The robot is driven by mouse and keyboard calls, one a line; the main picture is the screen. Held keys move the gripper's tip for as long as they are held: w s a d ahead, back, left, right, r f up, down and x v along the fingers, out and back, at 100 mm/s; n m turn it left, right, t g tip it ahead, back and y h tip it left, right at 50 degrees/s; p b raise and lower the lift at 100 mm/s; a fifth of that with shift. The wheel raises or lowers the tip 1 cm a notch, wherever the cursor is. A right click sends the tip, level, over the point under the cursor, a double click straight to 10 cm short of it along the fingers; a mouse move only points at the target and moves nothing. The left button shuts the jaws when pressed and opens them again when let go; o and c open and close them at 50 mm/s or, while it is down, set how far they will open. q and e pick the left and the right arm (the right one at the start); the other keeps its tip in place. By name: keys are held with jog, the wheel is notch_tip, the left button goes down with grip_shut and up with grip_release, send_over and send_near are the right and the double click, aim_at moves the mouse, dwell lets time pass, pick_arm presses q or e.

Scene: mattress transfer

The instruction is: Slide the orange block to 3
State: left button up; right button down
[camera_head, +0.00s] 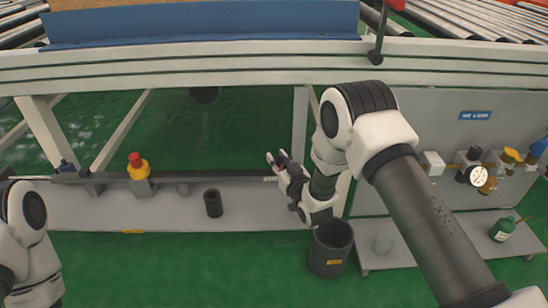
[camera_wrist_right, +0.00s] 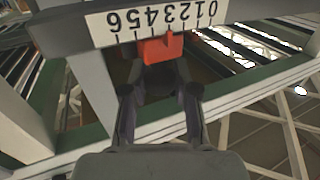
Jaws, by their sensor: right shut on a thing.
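The orange block (camera_wrist_right: 160,48) sits at the scale strip (camera_wrist_right: 120,27) in the right wrist view. The strip's digits appear upside down, with 0 at the right and 6 at the left. The block lies beside the digits 3 and 4; its exact reading is hard to tell. My right gripper (camera_wrist_right: 160,82) is shut on the block, its fingers at the block's near side. In the head view my right gripper (camera_head: 277,165) is at the right end of the dark rail (camera_head: 235,176).
A red and yellow button (camera_head: 138,168) and a black cylinder (camera_head: 213,203) stand left of the right gripper. A dark bin (camera_head: 330,262) is below it. A beam (camera_head: 220,68) crosses above.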

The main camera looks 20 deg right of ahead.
jog(key=c, duration=0.9)
grip_release()
jog(key=s+d, duration=0.1)
jog(key=s, duration=1.1)
jog(key=shift+d, duration=0.15)
